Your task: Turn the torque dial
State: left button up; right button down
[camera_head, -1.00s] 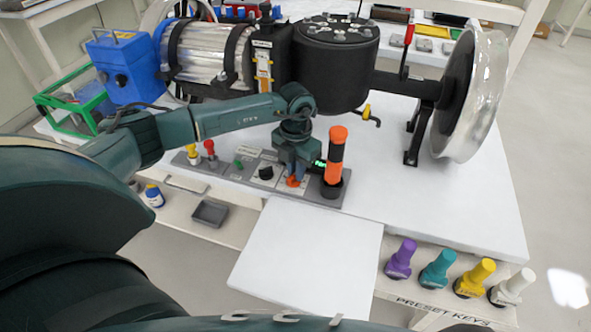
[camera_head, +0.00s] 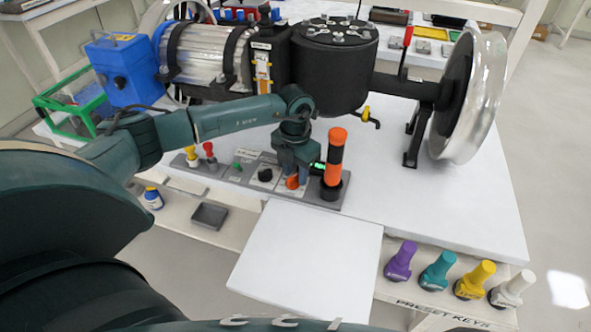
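The control panel (camera_head: 215,174) is a grey strip along the front of the white table. An orange dial (camera_head: 292,183) sits on it, partly hidden under my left gripper (camera_head: 292,176). A black knob (camera_head: 265,174) is just left of it. I cannot read the labels, so which one is the torque dial is not certain. My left gripper points down over the orange dial, at or very near it. Its fingertips are too small and covered to show whether they are shut on it. A small green-lit display (camera_head: 319,167) is beside the gripper. My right gripper is not in view.
An orange and black upright tool (camera_head: 335,160) stands close right of the gripper. Red (camera_head: 209,150) and yellow (camera_head: 191,154) levers stand at the panel's left. The chassis with a black drum (camera_head: 335,70) is behind. Purple, teal, yellow and white preset keys (camera_head: 437,270) stand front right.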

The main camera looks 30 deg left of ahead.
aim_at(295, 175)
pick_arm(q)
notch_tip(295, 175, up, 13)
dwell(0.6)
dwell(0.4)
